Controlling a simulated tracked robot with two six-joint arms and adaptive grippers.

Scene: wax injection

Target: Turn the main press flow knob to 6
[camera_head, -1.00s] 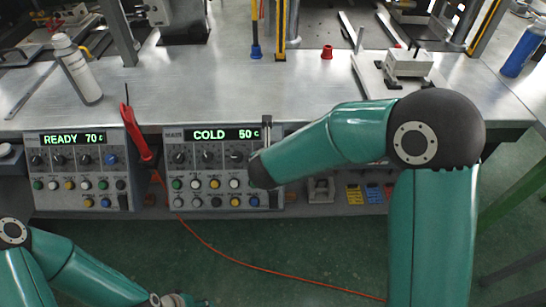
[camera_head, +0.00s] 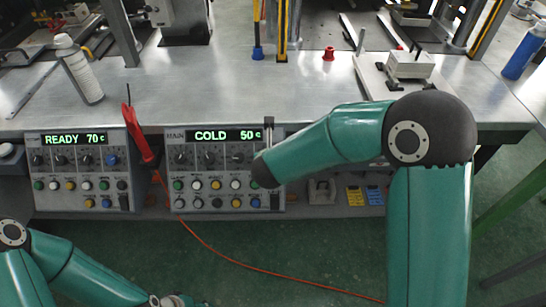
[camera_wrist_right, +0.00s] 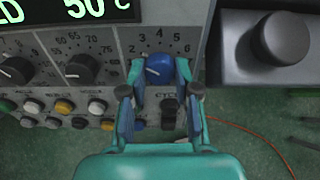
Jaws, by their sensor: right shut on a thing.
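The blue flow knob (camera_wrist_right: 160,69) sits on the grey control panel (camera_wrist_right: 100,48), inside a printed scale on which 2 to 6 can be read. Its white pointer mark is on the lower left, below the 2. My right gripper (camera_wrist_right: 161,64) is shut on this knob, one finger on each side. In the head view my right forearm hides this knob and the right gripper. The panel there (camera_head: 188,159) reads COLD 50 C. My left gripper (camera_head: 180,300) is low at the bottom edge, cut off, and its fingers cannot be made out.
A second panel (camera_head: 75,200) reading READY 70 C stands to the left. A red-handled tool (camera_head: 138,135) hangs between the panels. In the wrist view a dark round knob (camera_wrist_right: 282,38) on a grey block is close at right. An orange cable (camera_head: 250,268) crosses the floor.

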